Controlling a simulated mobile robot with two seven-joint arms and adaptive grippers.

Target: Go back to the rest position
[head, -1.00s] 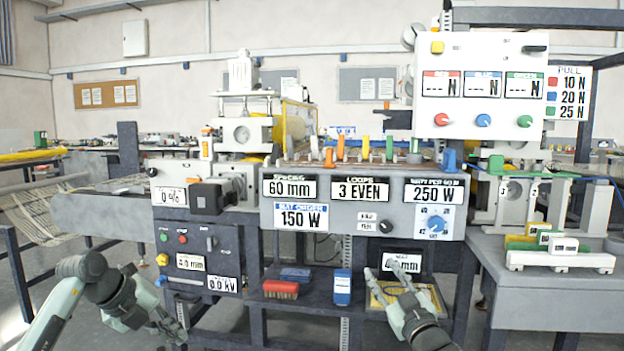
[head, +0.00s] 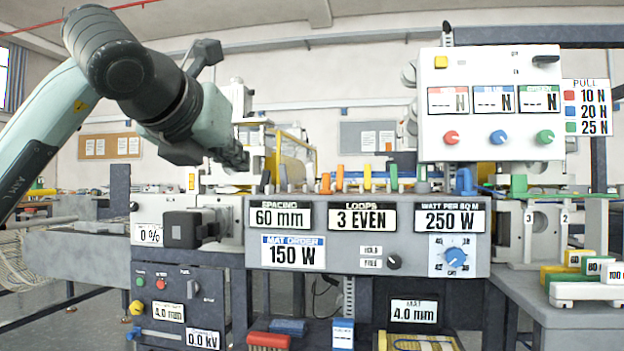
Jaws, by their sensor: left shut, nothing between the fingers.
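My left arm reaches in from the left, raised high across the upper left. My left gripper (head: 240,158) is shut and empty, its tips in front of the laminating machine (head: 205,183). I cannot tell whether the tips touch it. The arm and gripper hide part of the machine and the back wall. My right gripper is not in view.
A grey control panel (head: 368,269) with displays stands in the middle, a white force box (head: 490,130) above it at right. Red (head: 268,340) and blue (head: 288,326) blocks lie on the low shelf.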

